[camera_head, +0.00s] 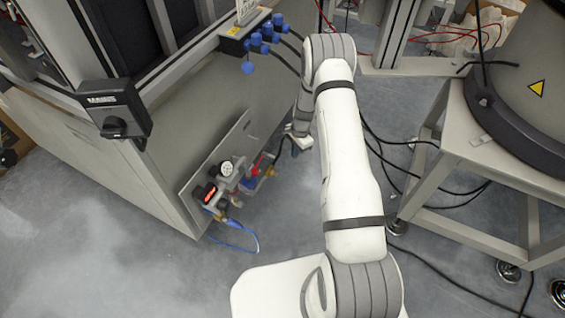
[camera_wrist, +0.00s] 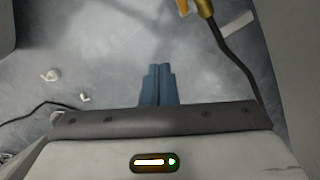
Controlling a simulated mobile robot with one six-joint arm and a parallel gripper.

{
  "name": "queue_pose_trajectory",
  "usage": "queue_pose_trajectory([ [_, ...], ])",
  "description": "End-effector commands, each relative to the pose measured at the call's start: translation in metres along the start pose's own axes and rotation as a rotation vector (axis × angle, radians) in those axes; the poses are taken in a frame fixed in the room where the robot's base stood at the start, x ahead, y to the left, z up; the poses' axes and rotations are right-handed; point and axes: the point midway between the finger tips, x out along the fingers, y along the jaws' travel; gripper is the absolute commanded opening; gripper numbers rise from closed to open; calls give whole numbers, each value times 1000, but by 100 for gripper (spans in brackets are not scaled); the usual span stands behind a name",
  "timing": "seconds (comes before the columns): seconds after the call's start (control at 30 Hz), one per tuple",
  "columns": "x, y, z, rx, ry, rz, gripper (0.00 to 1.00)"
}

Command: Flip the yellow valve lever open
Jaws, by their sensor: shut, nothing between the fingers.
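The valve assembly (camera_head: 240,180) sits on a metal plate on the side of the grey cabinet in the head view. A small yellow part (camera_head: 269,171) shows at its right end, too small there to tell whether it is the lever or how it is turned. In the wrist view a yellow-orange part (camera_wrist: 184,6) and a brass fitting (camera_wrist: 204,8) are cut off by the top edge. My gripper (camera_wrist: 158,70) has its blue-grey fingers together and empty, apart from these parts in the picture. In the head view my wrist is just right of the assembly.
A black hose (camera_wrist: 232,62) runs down from the brass fitting, right of my fingers. A blue hose (camera_head: 238,235) hangs below the assembly. A metal stand (camera_head: 470,165) and floor cables lie to the right.

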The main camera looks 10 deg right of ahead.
Motion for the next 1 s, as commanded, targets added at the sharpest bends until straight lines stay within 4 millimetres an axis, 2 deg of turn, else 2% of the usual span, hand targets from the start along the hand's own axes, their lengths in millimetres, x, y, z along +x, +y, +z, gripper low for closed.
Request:
queue_pose_trajectory([
  [0.1, -2, 6, -32, -109, 116, -5, 0],
  [0.3, -6, 2, -80, -340, 296, -49, 0],
  [0.5, -11, -12, -105, -599, 413, -127, 0],
  [0.63, -14, -21, -110, -774, 451, -191, 0],
  [0.77, -14, -28, -104, -953, 455, -261, 0],
  [1.0, -10, -24, -74, -1282, 371, -399, 0],
])
